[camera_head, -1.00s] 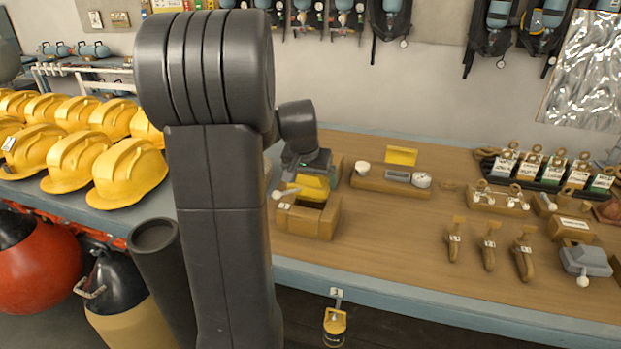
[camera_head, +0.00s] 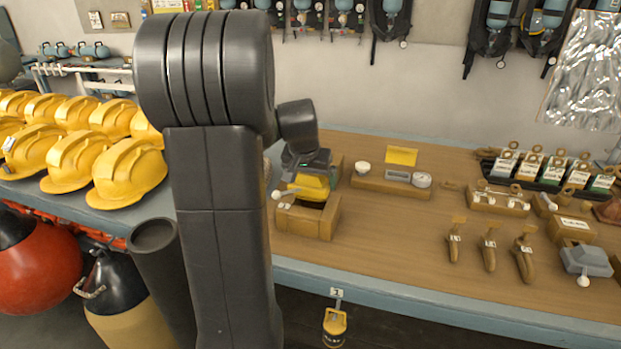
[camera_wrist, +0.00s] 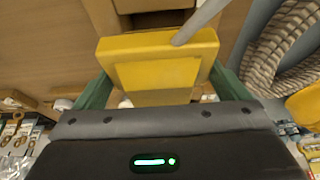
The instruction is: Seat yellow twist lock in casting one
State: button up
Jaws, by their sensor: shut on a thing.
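The yellow twist lock (camera_head: 312,187) is a yellow block with a grey lever ending in a pale knob. It also fills the upper middle of the wrist view (camera_wrist: 157,58), where the lever crosses its top. My gripper (camera_wrist: 158,92) is shut on it, with a green finger at each side. In the head view, my gripper (camera_head: 308,172) is over the wooden casting (camera_head: 306,221), an open-topped box near the table's left end. The lock is over or at the box's opening; its lower part is hard to see, and I cannot tell whether it touches the box.
A wooden block with gauges (camera_head: 392,184) stands right of the casting. Several wooden handled pieces (camera_head: 489,250) and a grey lever box (camera_head: 586,261) lie farther right. Yellow helmets (camera_head: 128,172) fill the left bench. The table's middle (camera_head: 400,240) is clear.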

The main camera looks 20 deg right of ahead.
aim_at(310, 188)
jog(key=shift+f+b, duration=1.65)
jog(key=shift+f, duration=0.35)
jog(key=o, duration=1.1)
jog(key=shift+c, duration=0.2)
jog(key=shift+r, duration=0.1)
jog(key=v, duration=1.3)
jog(key=shift+a+r+b, duration=0.15)
jog(key=shift+r+b, duration=0.15)
jog(key=shift+r, duration=0.05)
jog(key=shift+s, duration=0.1)
jog(key=x, duration=1.4)
jog(key=shift+f+p, duration=0.1)
jog(key=shift+p, duration=0.25)
jog(key=shift+s+r, duration=0.1)
jog(key=shift+r, duration=0.35)
jog(key=shift+r+p, duration=0.1)
jog(key=shift+p, duration=0.2)
